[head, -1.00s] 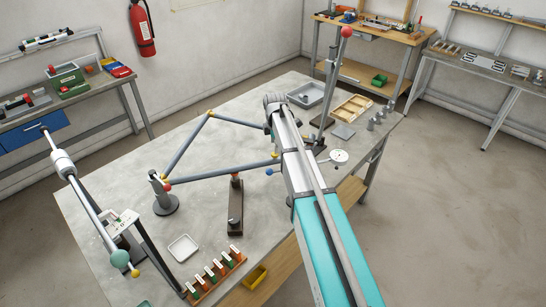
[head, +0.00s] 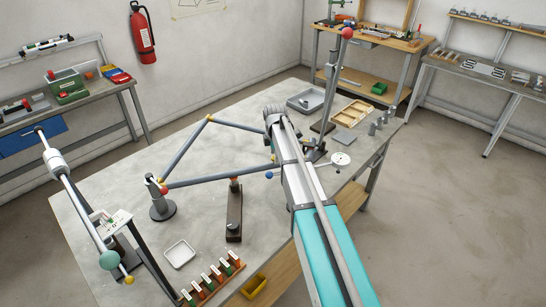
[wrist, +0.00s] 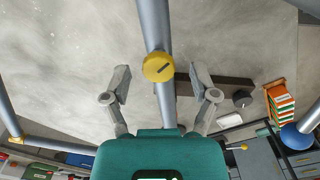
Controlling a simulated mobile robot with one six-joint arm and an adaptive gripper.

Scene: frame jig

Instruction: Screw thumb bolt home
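The thumb bolt appears to be the round yellow knob (wrist: 158,67) with a dark slot mark, on a grey tube in the wrist view. My gripper (wrist: 160,72) is open, with one finger on each side of the knob and tube. Gaps show between the knob and both fingers; I cannot tell the depth between them. In the head view the grey tube frame (head: 187,145) stands over the table, with yellow knobs at its corners. My arm covers its right end there, and my gripper's fingers are hidden.
A dark block with a post (head: 234,212) stands below the frame. A white tray (head: 179,254) and a rack of coloured pieces (head: 212,281) lie near the front edge. A tall red-topped post (head: 333,85) and a grey tray (head: 306,101) are behind my arm.

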